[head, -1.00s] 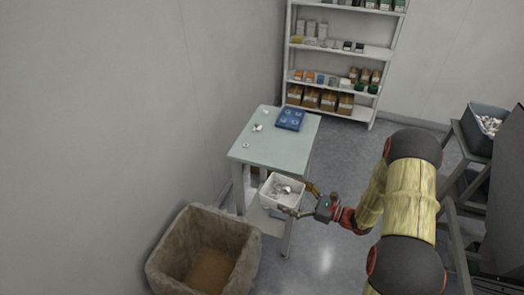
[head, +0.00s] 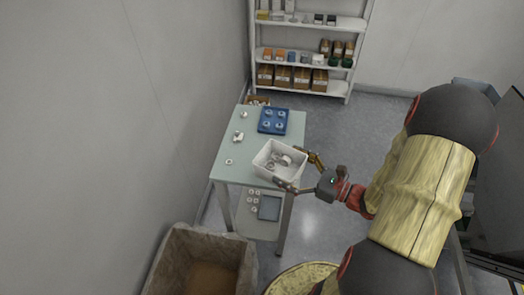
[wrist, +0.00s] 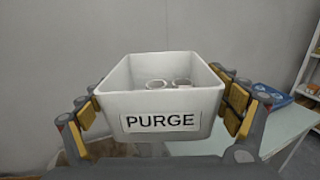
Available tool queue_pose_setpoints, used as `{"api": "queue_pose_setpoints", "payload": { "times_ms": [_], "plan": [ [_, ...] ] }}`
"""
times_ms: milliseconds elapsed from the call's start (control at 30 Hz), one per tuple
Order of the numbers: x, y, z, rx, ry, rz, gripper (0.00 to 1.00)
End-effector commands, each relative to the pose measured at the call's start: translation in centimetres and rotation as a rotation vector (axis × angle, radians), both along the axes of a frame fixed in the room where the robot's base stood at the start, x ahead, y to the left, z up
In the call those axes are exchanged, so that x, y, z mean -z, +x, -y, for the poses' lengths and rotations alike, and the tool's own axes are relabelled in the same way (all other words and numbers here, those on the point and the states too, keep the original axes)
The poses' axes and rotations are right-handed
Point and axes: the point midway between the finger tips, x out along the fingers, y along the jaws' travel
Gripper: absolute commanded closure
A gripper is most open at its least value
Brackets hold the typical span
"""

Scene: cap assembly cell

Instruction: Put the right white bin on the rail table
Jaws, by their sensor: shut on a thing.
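My gripper (head: 298,171) is shut on a white open-topped bin (head: 268,172), with a finger on each side. In the wrist view the bin (wrist: 160,104) carries a label reading PURGE and sits level between the yellow-padded fingers. Several pale ring-shaped parts lie inside it. In the head view the bin overlaps the right front part of a pale green table (head: 236,172). I cannot tell whether its underside touches the tabletop. The tabletop also shows below and right of the bin in the wrist view (wrist: 285,130).
A blue tray (head: 273,121) with round parts stands at the table's back. Several small white parts (head: 238,136) lie along its left side. A lower shelf (head: 252,226) holds rings and a blue-grey item. A lined brown box (head: 200,262) stands in front. Shelving (head: 305,60) is behind.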

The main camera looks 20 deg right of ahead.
Motion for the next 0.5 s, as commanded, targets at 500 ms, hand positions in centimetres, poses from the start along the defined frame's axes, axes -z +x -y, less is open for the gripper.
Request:
{"api": "queue_pose_setpoints", "payload": {
  "times_ms": [500],
  "plan": [
    [3.6, 7.4, 1.4, 0.006, 0.0, 0.0, 0.43]
  ]
}}
